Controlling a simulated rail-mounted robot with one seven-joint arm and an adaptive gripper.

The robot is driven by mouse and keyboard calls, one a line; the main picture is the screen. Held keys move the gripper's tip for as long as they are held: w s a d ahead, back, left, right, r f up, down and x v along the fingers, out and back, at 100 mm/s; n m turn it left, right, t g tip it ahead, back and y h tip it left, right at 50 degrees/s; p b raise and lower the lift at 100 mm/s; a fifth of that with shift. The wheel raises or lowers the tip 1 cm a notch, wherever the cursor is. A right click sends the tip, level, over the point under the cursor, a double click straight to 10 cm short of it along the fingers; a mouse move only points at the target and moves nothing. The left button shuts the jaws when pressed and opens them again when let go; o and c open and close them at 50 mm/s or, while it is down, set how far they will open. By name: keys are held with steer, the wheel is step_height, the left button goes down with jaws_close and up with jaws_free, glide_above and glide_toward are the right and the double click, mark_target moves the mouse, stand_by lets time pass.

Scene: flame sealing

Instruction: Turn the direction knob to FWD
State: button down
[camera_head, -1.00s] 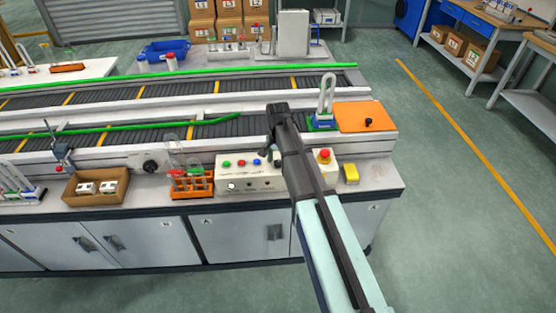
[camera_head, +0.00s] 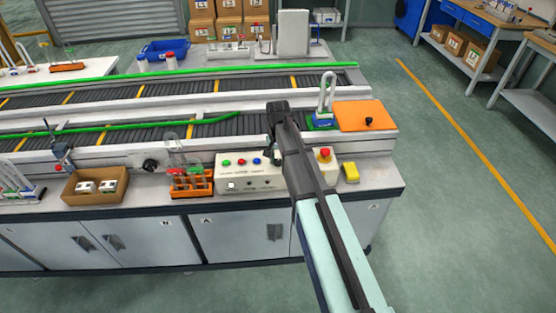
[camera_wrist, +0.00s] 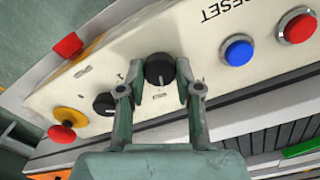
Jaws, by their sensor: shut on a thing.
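My gripper (camera_wrist: 160,84) is shut on a round black knob (camera_wrist: 160,68) on the cream control panel (camera_wrist: 132,42), with one finger on each side of it. A second black knob (camera_wrist: 104,104) sits just left of the left finger in the wrist view. The panel is upside down in that view, and the marks by the knobs are too small to read, so I cannot tell the setting or which one is the direction knob. In the head view my gripper (camera_head: 272,154) is at the control box (camera_head: 222,172), and my arm hides part of the box.
A blue button (camera_wrist: 238,50) and a red button (camera_wrist: 296,26) are right of the held knob in the wrist view. A red emergency stop (camera_wrist: 62,132) is at the left. A conveyor (camera_head: 160,134) runs behind the box; an orange tube rack (camera_head: 190,184) stands left of it.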

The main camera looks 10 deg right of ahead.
mark_target(278, 161)
steer(key=n+b, duration=0.1)
steer(key=n, duration=0.3)
steer(key=shift+f+n, duration=0.1)
steer(key=shift+n, duration=0.2)
steer(key=shift+n+b, duration=0.3)
steer(key=shift+n, duration=2.3)
steer(key=c, duration=0.8)
jaws_free()
steer(key=shift+o, duration=0.2)
step_height(278, 161, up, 12)
